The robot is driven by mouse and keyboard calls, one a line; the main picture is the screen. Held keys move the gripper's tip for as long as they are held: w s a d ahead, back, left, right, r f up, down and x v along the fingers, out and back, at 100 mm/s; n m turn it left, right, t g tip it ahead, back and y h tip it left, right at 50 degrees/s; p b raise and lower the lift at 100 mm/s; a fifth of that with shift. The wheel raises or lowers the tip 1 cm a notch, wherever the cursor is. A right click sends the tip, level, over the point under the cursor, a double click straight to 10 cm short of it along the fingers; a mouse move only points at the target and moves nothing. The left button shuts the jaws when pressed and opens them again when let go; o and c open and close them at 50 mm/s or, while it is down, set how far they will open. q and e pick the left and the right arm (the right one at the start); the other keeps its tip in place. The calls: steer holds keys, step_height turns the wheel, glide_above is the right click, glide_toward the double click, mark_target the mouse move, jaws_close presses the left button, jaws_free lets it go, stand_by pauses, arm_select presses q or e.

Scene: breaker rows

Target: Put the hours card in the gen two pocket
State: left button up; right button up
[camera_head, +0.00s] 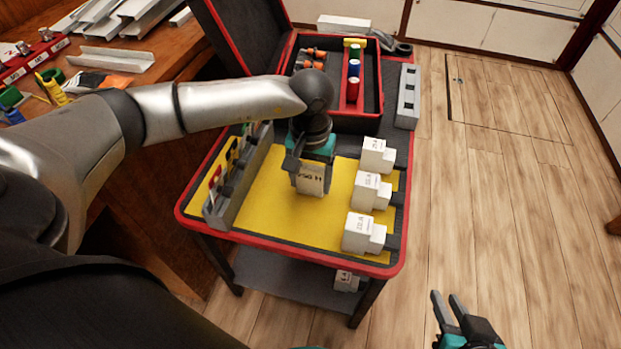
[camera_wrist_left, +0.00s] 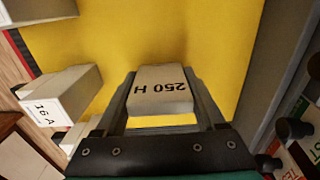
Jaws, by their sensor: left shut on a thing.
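The hours card (camera_head: 311,180) is a cream block printed "250 H". My left gripper (camera_head: 308,172) is shut on it above the yellow mat. In the left wrist view, the card (camera_wrist_left: 160,88) sits between the two fingers of my left gripper (camera_wrist_left: 170,95). A grey rack (camera_head: 243,178) with several coloured labels stands at the left edge of the mat; it also shows at the right of the left wrist view (camera_wrist_left: 284,75). I cannot read which pocket is gen two. My right gripper (camera_head: 448,300) is open and empty over the floor at the lower right.
Several white breaker blocks (camera_head: 366,192) stand along the right side of the yellow mat (camera_head: 290,228). An open red-edged case (camera_head: 372,107) with coloured spools is at the back of the cart. A wooden bench (camera_head: 160,50) with parts is at the left. The mat's middle is clear.

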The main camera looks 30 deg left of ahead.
arm_select(q)
steer(key=shift+f, duration=0.15)
steer(key=o, duration=1.5)
